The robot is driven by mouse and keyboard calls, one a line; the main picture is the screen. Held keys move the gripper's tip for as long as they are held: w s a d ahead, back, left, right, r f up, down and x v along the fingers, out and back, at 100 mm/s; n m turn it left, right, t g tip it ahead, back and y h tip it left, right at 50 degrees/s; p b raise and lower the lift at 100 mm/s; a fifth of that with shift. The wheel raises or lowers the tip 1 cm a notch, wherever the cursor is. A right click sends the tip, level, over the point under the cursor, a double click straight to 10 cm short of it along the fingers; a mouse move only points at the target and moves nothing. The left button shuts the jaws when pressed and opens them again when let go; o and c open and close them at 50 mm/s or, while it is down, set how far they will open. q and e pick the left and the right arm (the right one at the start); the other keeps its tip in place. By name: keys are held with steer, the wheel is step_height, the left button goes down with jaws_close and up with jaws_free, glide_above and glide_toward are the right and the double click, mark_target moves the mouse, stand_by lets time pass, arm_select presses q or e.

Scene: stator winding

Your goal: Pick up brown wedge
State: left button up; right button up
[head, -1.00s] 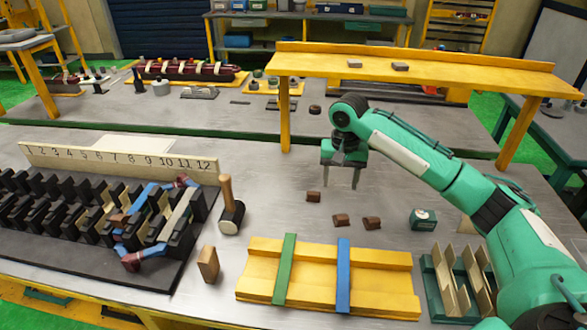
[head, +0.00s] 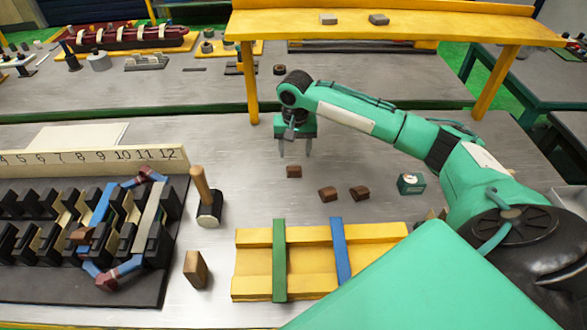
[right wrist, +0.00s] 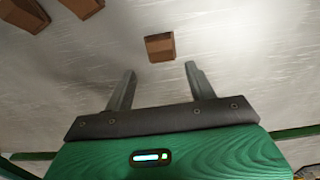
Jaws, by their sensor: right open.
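Three small brown wedges lie on the grey table. The nearest to my right gripper is a brown wedge (head: 294,171); a second wedge (head: 328,194) and a third wedge (head: 360,193) lie toward the front right. My right gripper (head: 295,150) is open, empty and pointing down, just behind the first wedge in the head view. In the right wrist view, that wedge (right wrist: 160,47) shows beyond the gap between the open fingertips (right wrist: 160,72), apart from both. The other two wedges are at that view's upper left. My left gripper is not in view.
A yellow fixture (head: 375,240) with green and blue strips lies in front of the wedges. A mallet (head: 205,200) and a wooden block (head: 196,270) stand left, beside the black slotted stator (head: 165,265). A small green box (head: 411,183) is at right. A yellow shelf (head: 400,28) stands behind.

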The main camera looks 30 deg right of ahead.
mark_target(294, 166)
steer(key=shift+s+a+f+p, duration=0.15)
steer(key=shift+f+p, duration=0.2)
steer(key=shift+f, duration=1)
steer(key=shift+s+a+f+p, duration=0.1)
steer(key=shift+f+p, duration=0.25)
steer(key=shift+f, duration=1)
steer(key=c, duration=1.1)
steer(key=shift+r, duration=0.1)
